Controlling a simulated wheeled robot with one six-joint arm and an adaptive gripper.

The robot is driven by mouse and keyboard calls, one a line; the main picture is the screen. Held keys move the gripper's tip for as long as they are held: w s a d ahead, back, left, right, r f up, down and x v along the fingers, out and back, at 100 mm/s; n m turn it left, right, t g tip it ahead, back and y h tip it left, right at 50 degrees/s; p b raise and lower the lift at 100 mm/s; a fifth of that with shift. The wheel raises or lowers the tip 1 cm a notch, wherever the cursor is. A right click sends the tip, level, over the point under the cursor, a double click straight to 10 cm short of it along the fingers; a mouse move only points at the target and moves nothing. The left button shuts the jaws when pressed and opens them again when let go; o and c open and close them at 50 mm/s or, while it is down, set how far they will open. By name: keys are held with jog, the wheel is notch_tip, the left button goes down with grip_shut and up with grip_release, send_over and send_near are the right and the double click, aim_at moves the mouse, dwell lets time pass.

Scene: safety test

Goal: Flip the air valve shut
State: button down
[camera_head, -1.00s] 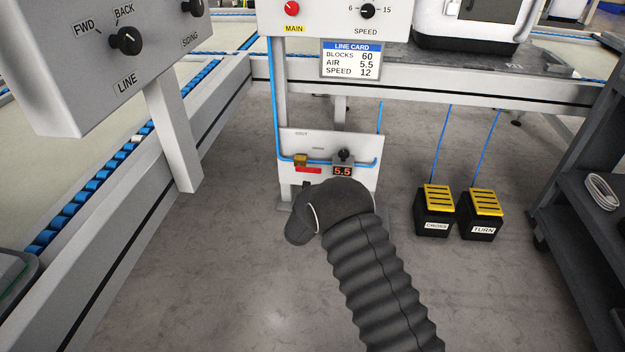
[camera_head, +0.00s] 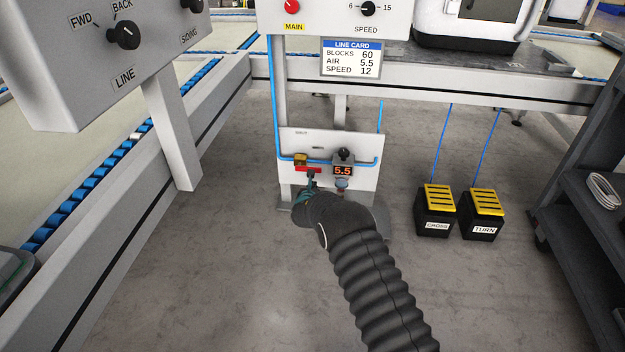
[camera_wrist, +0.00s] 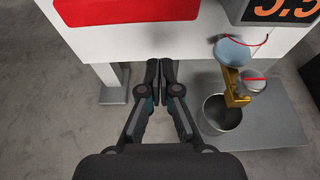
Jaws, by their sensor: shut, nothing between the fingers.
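The air valve has a brass body (camera_head: 300,159) on the blue air pipe, on a low white panel. A red bar, seemingly its lever (camera_head: 303,169), lies level just below the brass body. The red bar also fills the top left of the wrist view (camera_wrist: 125,10). My gripper (camera_head: 311,174) is at the panel, at the right part of the red bar. In the wrist view my gripper (camera_wrist: 158,72) is shut and empty, with its fingertips together below the red bar at the panel's lower edge. Whether the fingers touch the lever, I cannot tell.
A display reading 5.5 (camera_head: 343,170) and a black knob (camera_head: 344,154) sit right of the valve. A brass fitting (camera_wrist: 236,88) and a metal cup (camera_wrist: 222,113) are right of my fingers. Two pedals, CROSS (camera_head: 436,210) and TURN (camera_head: 481,214), stand on the floor.

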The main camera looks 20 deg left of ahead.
aim_at(309, 167)
jog(key=shift+w+r, duration=0.2)
jog(key=shift+r, duration=1.7)
jog(key=shift+d+r, duration=0.1)
